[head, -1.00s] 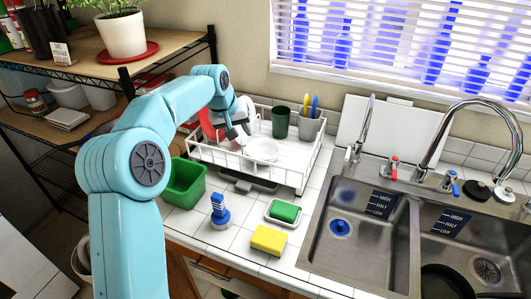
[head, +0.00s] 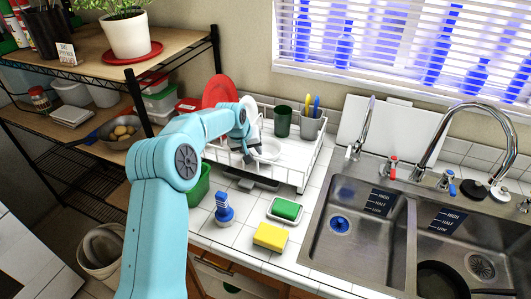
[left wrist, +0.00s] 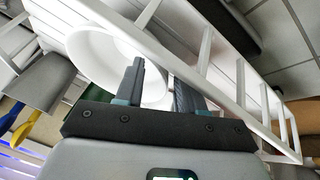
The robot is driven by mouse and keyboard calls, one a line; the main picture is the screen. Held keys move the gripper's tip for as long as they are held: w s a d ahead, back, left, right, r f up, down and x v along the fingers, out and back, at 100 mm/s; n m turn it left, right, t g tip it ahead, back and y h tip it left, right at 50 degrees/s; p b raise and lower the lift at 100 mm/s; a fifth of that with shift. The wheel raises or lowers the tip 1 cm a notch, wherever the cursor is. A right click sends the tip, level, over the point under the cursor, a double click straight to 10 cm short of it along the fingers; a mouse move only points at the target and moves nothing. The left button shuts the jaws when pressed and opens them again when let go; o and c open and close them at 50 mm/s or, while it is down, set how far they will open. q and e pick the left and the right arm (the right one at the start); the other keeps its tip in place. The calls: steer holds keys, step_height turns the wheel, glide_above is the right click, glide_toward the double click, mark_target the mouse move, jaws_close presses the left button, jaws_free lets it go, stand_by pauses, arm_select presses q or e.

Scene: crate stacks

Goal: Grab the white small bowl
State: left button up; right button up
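The white small bowl (head: 270,148) sits in the white dish rack (head: 299,178) in the head view, partly hidden by my left gripper (head: 251,158). My left gripper is at the bowl's left side, low in the rack. In the left wrist view the bowl (left wrist: 92,62) shows large beside the fingers. My left gripper (left wrist: 158,72) is open there, with one finger overlapping the bowl and the other just past its rim. I cannot tell whether either finger touches it. My right gripper is in neither view.
The rack also holds a dark green cup (head: 282,121), a grey utensil cup (head: 312,126) and a red plate (head: 219,91). The sink (head: 343,222) is at right.

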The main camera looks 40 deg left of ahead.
arm_select(q)
jaws_close()
steer(key=shift+r, duration=0.15)
